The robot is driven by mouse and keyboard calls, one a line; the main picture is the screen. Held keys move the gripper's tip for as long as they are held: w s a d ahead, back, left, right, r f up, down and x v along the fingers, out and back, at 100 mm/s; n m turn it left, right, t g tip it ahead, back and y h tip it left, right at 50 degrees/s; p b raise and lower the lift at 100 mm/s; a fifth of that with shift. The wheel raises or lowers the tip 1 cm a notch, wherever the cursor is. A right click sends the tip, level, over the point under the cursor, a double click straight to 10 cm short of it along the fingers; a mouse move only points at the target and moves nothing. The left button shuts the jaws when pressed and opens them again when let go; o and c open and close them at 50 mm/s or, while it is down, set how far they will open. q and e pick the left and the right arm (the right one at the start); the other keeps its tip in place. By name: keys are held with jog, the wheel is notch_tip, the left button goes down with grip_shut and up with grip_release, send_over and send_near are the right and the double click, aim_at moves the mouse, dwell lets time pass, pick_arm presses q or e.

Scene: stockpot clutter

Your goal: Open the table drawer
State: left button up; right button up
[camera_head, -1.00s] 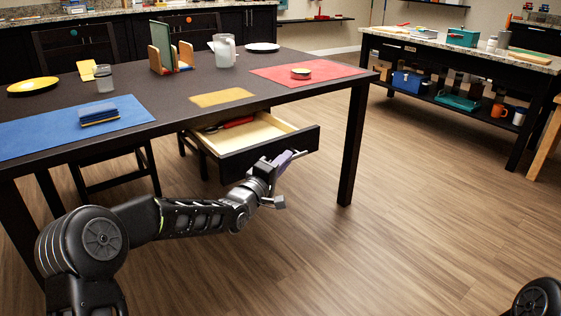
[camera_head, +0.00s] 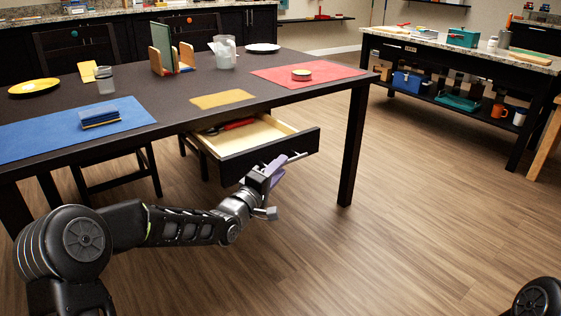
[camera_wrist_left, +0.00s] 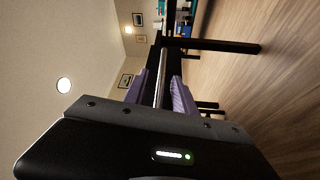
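The dark table (camera_head: 180,98) has its drawer (camera_head: 270,152) pulled out, and its pale wooden inside (camera_head: 258,133) shows. A red-handled item (camera_head: 238,124) lies in it. A metal bar handle (camera_head: 298,157) runs along the drawer front. My left gripper (camera_head: 274,172) is at the drawer front beside the handle. In the left wrist view its purple fingers (camera_wrist_left: 160,92) are apart, with a bar lined up between them and gaps showing at its sides. Whether the fingers still reach around the handle is hard to tell. My right gripper is out of view.
On the table are a blue mat (camera_head: 50,133), a red mat (camera_head: 325,73), a pitcher (camera_head: 225,55) and a yellow plate (camera_head: 34,86). A table leg (camera_head: 353,150) stands right of the drawer. The floor in front is clear.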

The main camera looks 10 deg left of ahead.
pick_arm(q)
jog(key=v, duration=0.4)
jog(key=shift+s+p, duration=0.1)
jog(key=shift+p, duration=0.3)
